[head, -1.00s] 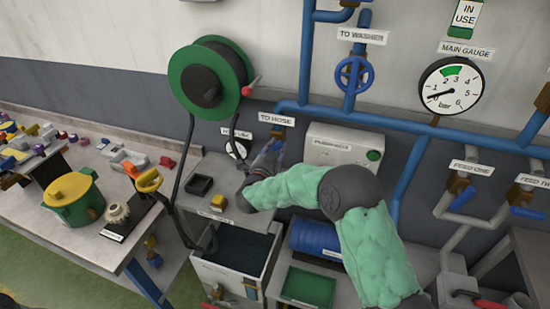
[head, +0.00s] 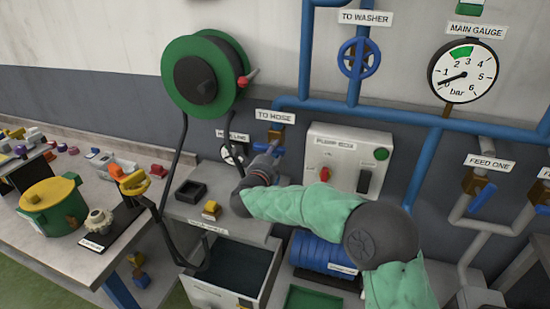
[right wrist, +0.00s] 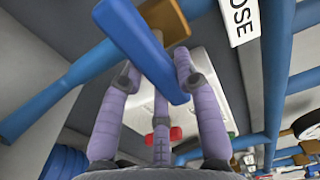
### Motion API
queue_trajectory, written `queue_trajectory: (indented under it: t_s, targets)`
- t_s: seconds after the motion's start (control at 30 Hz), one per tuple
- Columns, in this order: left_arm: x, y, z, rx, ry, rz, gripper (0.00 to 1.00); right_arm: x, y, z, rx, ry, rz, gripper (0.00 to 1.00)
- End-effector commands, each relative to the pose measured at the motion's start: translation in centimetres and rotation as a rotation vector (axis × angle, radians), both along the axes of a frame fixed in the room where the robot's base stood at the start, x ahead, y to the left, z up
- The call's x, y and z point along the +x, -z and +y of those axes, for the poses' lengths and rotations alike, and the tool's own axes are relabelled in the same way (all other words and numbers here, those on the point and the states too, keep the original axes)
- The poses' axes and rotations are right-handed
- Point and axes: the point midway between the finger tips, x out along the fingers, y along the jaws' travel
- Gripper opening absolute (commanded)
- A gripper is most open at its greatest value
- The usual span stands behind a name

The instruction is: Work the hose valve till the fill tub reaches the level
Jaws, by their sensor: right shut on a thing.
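The hose valve (head: 276,135) is a brass body with a blue lever under the "TO HOSE" label. My right gripper (head: 270,157) is at this valve. In the right wrist view, the fingers of my right gripper (right wrist: 160,88) are closed around the blue lever (right wrist: 140,45), which runs diagonally between them. The fill tub (head: 213,293) is a pale open box below, holding something dark; I cannot read its level. A black hose from the green reel (head: 197,80) loops down beside the tub to a yellow nozzle (head: 134,183). My left gripper is not in view.
The pump box (head: 340,150), with a red knob and green button, is just right of my arm. A green pot (head: 53,212) stands on the cluttered left table (head: 90,255).

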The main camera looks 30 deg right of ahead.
Motion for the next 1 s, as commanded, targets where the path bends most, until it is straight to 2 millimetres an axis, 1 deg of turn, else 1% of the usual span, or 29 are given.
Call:
queue_trajectory:
  t_s: [0.13,0.53,0.57,0.6,0.63,0.67,1.0]
  targets:
    - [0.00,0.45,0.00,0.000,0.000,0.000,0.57,-0.03,0.18,-0.04,0.016,0.002,-0.015,0.00]
    - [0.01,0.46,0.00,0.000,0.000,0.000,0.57,-0.03,0.14,-0.03,0.021,0.002,-0.020,0.00]
    - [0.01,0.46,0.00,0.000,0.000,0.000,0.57,-0.03,0.14,-0.03,0.021,0.002,-0.020,0.35]
    - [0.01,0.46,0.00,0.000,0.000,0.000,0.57,-0.03,0.15,-0.03,0.020,0.002,-0.021,0.46]
    - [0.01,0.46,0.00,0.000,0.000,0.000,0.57,-0.02,0.14,-0.03,0.020,0.002,-0.020,0.55]
    - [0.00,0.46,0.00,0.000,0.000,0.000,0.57,-0.02,0.14,-0.03,0.020,0.001,-0.020,0.57]
    - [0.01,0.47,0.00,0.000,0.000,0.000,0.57,-0.09,0.08,0.12,0.018,0.000,-0.020,0.57]
